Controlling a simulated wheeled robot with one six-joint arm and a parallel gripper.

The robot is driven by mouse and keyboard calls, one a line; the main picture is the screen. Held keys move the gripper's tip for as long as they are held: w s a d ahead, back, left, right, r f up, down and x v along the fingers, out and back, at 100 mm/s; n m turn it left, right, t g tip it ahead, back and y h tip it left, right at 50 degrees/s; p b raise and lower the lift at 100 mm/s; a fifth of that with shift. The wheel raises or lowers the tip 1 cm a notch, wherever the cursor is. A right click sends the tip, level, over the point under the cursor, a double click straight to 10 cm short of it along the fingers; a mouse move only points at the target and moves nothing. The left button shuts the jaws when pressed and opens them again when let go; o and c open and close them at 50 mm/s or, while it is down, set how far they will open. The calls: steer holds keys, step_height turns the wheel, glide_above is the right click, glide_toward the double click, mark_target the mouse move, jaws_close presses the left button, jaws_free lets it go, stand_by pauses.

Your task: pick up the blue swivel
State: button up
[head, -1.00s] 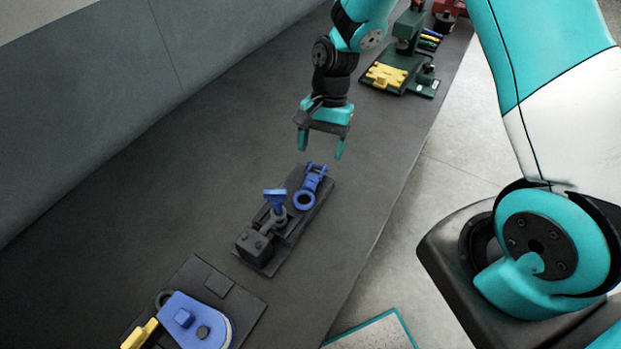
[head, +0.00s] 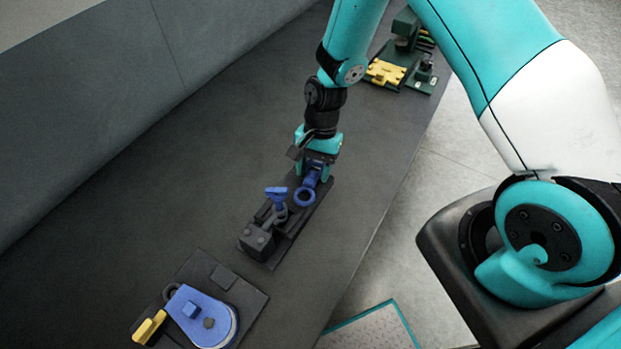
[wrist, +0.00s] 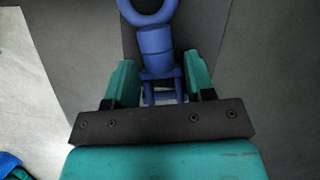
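The blue swivel (head: 306,192) lies on a dark fixture plate (head: 286,245) on the bench, its ring end toward the front and its forked end toward the back. My gripper (head: 313,175) is down over the forked end. In the wrist view the swivel (wrist: 155,42) runs up between the two teal fingers (wrist: 160,80), with its ring at the top edge. The fingers stand on either side of the swivel with visible gaps, so my gripper is open. The fork's far end is partly hidden by the gripper's dark bar.
A blue-handled clamp (head: 276,196) and a dark block (head: 257,240) stand on the same plate, close to the ring. A blue and yellow device (head: 200,315) lies at the front left. A green fixture with a yellow part (head: 385,73) stands at the back right. The bench to the left is clear.

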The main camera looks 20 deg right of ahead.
jaws_close()
steer(key=shift+r, duration=0.15)
